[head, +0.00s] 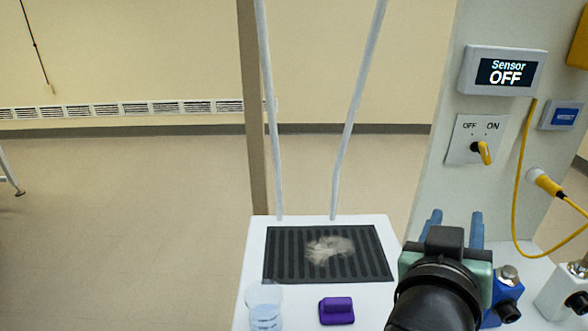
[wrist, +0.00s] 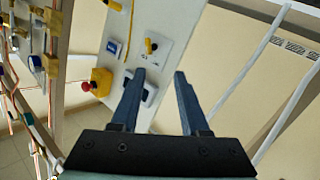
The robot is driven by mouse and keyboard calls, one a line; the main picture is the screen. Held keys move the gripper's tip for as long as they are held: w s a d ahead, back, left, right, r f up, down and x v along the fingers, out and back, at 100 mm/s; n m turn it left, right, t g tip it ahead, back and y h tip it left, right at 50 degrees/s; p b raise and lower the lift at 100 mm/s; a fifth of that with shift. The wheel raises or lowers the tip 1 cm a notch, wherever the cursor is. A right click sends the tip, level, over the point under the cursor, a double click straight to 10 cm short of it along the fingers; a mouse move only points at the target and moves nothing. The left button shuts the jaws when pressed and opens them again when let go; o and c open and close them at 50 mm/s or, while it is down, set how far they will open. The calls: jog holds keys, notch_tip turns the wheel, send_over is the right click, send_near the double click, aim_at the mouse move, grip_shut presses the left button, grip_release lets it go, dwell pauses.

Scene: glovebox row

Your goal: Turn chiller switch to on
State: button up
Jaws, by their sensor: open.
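A rotary switch with a yellow knob (head: 483,152) sits on a white plate (head: 460,140) marked OFF on the left and ON on the right. Its handle slants down and right. No chiller label is readable; a display (head: 505,72) above reads "Sensor OFF". My gripper (head: 454,226) is open and empty, below and left of the switch in the head view, its blue fingers apart. In the wrist view, my gripper (wrist: 160,74) shows the knob (wrist: 149,45) beyond the fingertips, not touching. The left finger partly covers the display (wrist: 151,91).
A yellow cable and plug (head: 544,181) hang right of the switch. A white table (head: 254,262) holds a dark ribbed mat (head: 280,270), a clear beaker (head: 265,308) and a purple block (head: 337,310). A red button (wrist: 87,86) on a yellow box is left in the wrist view.

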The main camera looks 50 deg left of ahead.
jog(key=s+a+f+n+g+p, duration=0.45)
jog(key=s+a+g+p, duration=0.3)
jog(key=p, duration=0.85)
jog(key=s+d+n+g+h+p, duration=0.2)
jog(key=s+n+g+h+p, duration=0.45)
jog(key=s+p, duration=1)
jog(key=f, duration=0.4)
jog(key=s+f+m+g+y, duration=0.1)
jog(key=f, duration=0.3)
jog(key=f+y, duration=0.1)
jog(key=f, duration=0.3)
jog(key=shift+s+a+f+m+g, duration=0.2)
jog(key=shift+f+m+g, duration=0.1)
jog(key=shift+g, duration=0.1)
grip_shut()
